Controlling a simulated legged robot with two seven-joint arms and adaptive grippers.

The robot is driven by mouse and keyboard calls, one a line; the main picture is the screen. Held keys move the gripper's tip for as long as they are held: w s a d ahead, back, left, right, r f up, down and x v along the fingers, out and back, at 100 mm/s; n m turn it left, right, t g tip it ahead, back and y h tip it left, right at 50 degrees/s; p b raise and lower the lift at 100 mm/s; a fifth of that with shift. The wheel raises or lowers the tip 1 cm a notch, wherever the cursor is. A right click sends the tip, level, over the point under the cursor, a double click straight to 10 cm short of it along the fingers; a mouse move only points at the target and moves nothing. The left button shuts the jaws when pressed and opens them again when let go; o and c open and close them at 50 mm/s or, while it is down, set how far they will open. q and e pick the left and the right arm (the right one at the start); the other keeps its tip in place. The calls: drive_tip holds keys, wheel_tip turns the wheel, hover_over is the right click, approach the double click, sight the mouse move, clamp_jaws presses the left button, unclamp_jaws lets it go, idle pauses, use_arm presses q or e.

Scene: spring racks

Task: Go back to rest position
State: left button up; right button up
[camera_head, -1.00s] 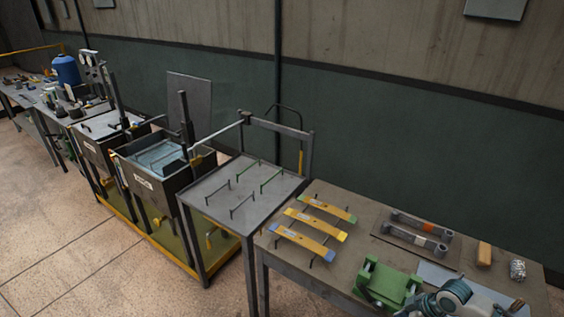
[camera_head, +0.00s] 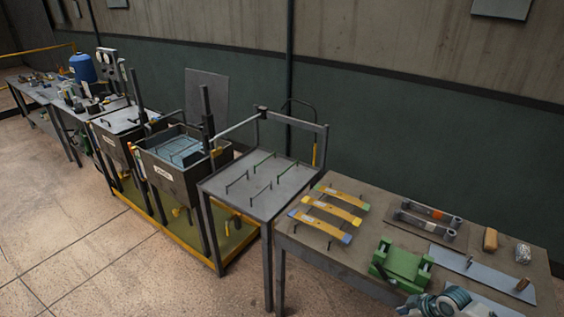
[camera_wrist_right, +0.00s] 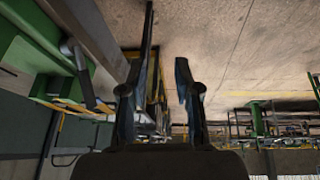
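My right gripper (camera_wrist_right: 155,85) shows in the right wrist view with its two dark fingers spread apart and nothing between them. It is clear of the bench, with floor behind the gap. Part of my right arm (camera_head: 452,302) shows at the bottom right edge of the head view, in front of the near table. My left gripper is not in view. Several yellow leaf springs (camera_head: 330,208) with coloured ends lie side by side on the near table (camera_head: 300,252).
A grey rack table (camera_head: 230,200) with upright pegs stands left of the springs. A green fixture (camera_head: 402,264) sits by my right arm. The floor (camera_head: 70,235) in front is clear.

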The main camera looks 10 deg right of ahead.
drive_tip(key=w+d+f+m+t, duration=0.1)
drive_tip(key=w+d+f+m, duration=0.15)
drive_tip(key=f, duration=0.35)
drive_tip(key=w+d+f+m+t, duration=0.1)
drive_tip(key=d+f, duration=0.2)
drive_tip(key=f, duration=0.2)
drive_tip(key=s+f+m+h, duration=0.15)
drive_tip(key=s+f, duration=0.25)
drive_tip(key=f, duration=0.6)
drive_tip(key=s+f+m+h, duration=0.15)
drive_tip(key=s+f, duration=0.25)
drive_tip(key=f, duration=0.7)
drive_tip(key=s+a+f+g, duration=0.2)
drive_tip(key=s+a+f, duration=0.2)
drive_tip(key=s+f, duration=0.45)
drive_tip(key=s+a+f+g, duration=0.1)
drive_tip(key=s+a+f, duration=0.3)
drive_tip(key=s+f, duration=0.45)
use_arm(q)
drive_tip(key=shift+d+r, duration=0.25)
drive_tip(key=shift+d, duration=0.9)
use_arm(e)
drive_tip(key=s+a+f+g, duration=0.1)
drive_tip(key=s+a+f, duration=0.1)
drive_tip(key=s+a, duration=0.4)
drive_tip(key=s+a+f+g, duration=0.1)
drive_tip(key=s+a+f, duration=0.1)
drive_tip(key=s+a, duration=0.5)
drive_tip(key=s, duration=0.5)
drive_tip(key=shift+f, duration=0.35)
